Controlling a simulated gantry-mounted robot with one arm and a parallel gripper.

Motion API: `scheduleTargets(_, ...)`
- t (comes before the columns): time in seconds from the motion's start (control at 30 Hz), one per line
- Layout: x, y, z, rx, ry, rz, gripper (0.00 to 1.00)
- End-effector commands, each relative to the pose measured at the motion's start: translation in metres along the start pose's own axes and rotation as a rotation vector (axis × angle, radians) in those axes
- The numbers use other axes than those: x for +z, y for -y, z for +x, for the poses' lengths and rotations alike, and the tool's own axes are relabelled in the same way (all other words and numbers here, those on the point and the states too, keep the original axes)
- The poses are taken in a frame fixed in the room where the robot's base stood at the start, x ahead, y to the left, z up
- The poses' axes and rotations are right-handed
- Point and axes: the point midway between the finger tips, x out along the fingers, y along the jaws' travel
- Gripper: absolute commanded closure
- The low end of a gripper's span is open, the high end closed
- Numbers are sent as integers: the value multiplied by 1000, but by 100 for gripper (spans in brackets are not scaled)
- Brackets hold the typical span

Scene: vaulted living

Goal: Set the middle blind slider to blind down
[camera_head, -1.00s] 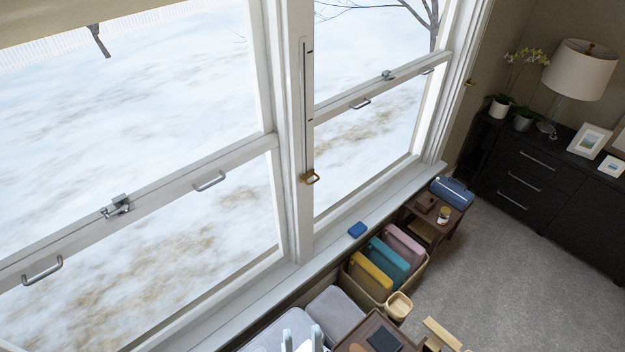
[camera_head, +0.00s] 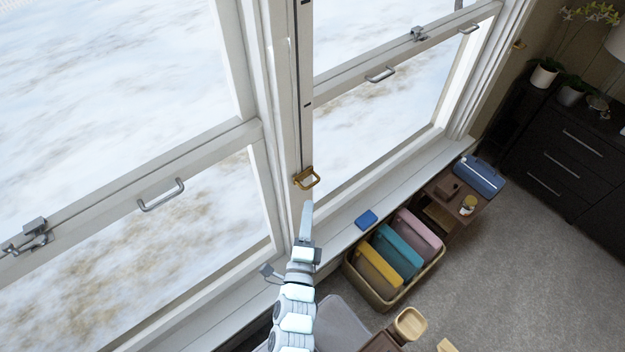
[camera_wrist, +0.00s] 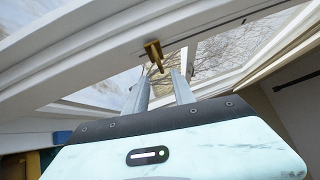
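The middle blind slider is a brass loop handle (camera_head: 306,178) at the lower end of a dark slotted track (camera_head: 297,90) on the white post between the two windows. In the wrist view the brass handle (camera_wrist: 154,53) shows just beyond my fingertips, roughly between them. My gripper (camera_head: 307,208) is raised just below the handle in the head view. In the wrist view my gripper (camera_wrist: 158,78) has its two fingers apart, with nothing between them. Contact with the handle cannot be made out.
The window sill (camera_head: 340,228) runs below, with a blue block (camera_head: 367,219) on it. A bin (camera_head: 377,297) of coloured folders and a small dark side table (camera_head: 446,203) stand to the right. Metal sash pulls (camera_head: 161,195) stick out from the windows.

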Motion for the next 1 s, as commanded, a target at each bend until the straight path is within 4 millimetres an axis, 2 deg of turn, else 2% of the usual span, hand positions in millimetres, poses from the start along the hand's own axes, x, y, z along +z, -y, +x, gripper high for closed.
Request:
scheduleTargets(0.1, 0, 3, 23, 0, 1, -3, 69)
scheduleTargets(0.3, 1, 2, 55, 0, 1, -3, 69)
scheduleTargets(0.5, 0, 2, 76, -1, 0, -3, 69)
scheduleTargets(0.63, 0, 1, 83, -2, 0, -3, 69)
scheduleTargets(0.93, 0, 0, 84, -2, 0, -3, 69)
scheduleTargets(1.0, 0, 0, 84, -1, 0, -3, 73)
